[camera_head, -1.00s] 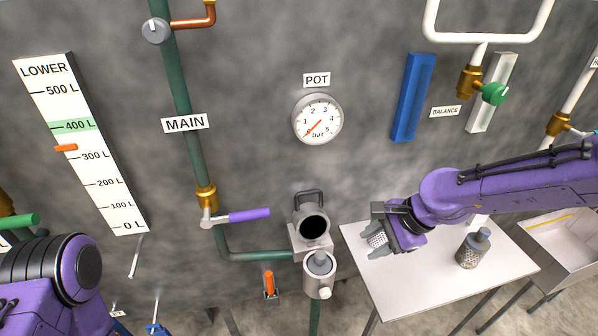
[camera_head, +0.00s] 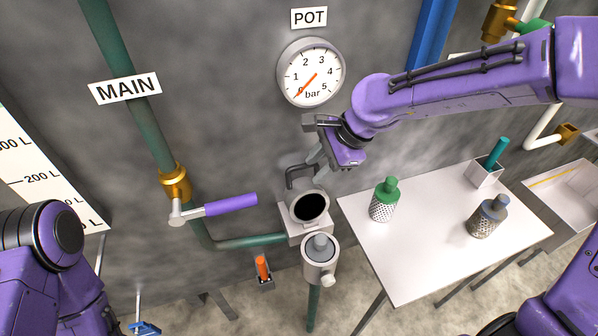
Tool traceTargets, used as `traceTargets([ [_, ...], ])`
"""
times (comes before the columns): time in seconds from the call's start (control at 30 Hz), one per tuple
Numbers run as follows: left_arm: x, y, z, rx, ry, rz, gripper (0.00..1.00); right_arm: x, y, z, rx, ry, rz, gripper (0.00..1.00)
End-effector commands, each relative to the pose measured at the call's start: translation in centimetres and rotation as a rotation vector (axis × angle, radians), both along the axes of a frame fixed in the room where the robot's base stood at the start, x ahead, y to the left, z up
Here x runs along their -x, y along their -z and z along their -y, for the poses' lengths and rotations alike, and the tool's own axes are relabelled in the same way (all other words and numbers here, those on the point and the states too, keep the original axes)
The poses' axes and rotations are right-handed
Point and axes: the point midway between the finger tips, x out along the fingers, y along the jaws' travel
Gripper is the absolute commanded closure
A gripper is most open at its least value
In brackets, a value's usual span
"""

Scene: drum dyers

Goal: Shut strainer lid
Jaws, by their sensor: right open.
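I cannot tell whether a finger touches the handle. My left arm shows at the lower left, but its gripper is out of view.
A white table (camera_head: 415,255) at the right holds a green-topped strainer (camera_head: 384,200), a grey-topped strainer (camera_head: 487,217) and a box with a teal handle (camera_head: 496,155). A purple valve lever (camera_head: 231,204) juts out left of the lid. An orange handle (camera_head: 262,268) stands left of the pot.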

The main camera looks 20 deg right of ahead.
Motion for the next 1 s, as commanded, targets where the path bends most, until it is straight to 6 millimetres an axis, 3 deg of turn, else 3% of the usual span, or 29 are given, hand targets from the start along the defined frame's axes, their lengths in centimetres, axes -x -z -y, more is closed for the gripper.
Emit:
traceTargets([
  [0.2,-0.1,-1.2,0.0,0.000,0.000,0.004,0.43,-2.3,-0.5,-3.3,-0.001,0.000,0.000,0.60],
  [0.57,-0.1,-1.4,0.0,0.000,0.000,0.002,0.43,-2.5,0.7,-3.6,-0.002,0.002,0.002,0.60],
  [0.63,-0.1,-1.4,0.0,0.000,0.000,0.002,0.43,-2.5,0.7,-3.6,-0.002,0.002,0.002,0.76],
  [0.7,-0.1,-1.4,0.0,-0.001,0.000,0.003,0.43,-2.5,0.6,-3.6,-0.002,0.002,0.002,0.99],
  [1.0,-0.1,-1.4,0.0,0.000,0.000,0.002,0.43,-2.8,0.5,-3.8,-0.002,-0.002,0.012,1.00],
])
